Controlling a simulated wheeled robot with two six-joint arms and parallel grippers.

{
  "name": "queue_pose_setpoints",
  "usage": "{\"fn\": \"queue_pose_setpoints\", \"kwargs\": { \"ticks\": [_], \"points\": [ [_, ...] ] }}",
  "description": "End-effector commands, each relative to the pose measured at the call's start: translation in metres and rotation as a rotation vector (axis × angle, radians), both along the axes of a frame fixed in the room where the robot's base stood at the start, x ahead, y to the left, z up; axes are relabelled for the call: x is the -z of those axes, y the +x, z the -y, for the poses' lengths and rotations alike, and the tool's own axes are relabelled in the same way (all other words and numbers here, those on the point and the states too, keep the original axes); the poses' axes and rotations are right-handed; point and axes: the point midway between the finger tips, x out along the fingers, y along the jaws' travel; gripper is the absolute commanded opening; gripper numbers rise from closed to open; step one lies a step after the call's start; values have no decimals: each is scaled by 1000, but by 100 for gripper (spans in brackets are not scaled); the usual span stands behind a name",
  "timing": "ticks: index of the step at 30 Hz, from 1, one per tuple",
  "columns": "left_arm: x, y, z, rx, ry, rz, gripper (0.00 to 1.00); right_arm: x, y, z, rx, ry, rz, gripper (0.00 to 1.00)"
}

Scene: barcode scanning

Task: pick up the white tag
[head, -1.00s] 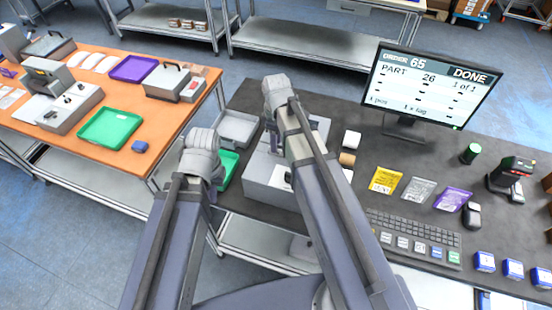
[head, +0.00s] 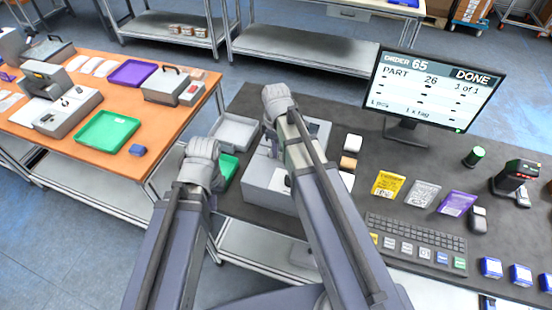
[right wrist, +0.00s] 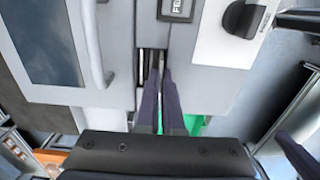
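The grey printer (head: 268,178) stands on the dark bench, partly behind my right arm. In the right wrist view its front (right wrist: 110,98) shows a FEED label, a dark knob and a narrow slot. My right gripper (right wrist: 160,80) points at this slot; its two dark fingers are close together with a thin gap between them. I cannot make out the white tag at the slot or between the fingers.
A grey tray (head: 235,132) and a green tray (head: 228,168) lie left of the printer. Small rolls, yellow, grey and purple packets (head: 457,203), a keyboard (head: 415,240), a scanner (head: 512,180) and a monitor (head: 428,92) are to the right. An orange table (head: 60,135) stands left.

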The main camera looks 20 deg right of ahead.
Motion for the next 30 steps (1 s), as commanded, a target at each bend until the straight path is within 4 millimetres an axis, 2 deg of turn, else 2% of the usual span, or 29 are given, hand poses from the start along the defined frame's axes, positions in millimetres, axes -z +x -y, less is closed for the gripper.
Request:
{"fn": "queue_pose_setpoints", "kwargs": {
  "ticks": [19,23,30],
  "points": [
    [-4,0,0,-1,0,0,0,-4,0,0,0,0,0,0],
    [-14,0,0,-2,0,0,0,-14,0,0,0,0,0,0],
    [-45,0,0,-9,-2,0,0,-45,0,0,0,0,0,0]
  ]
}}
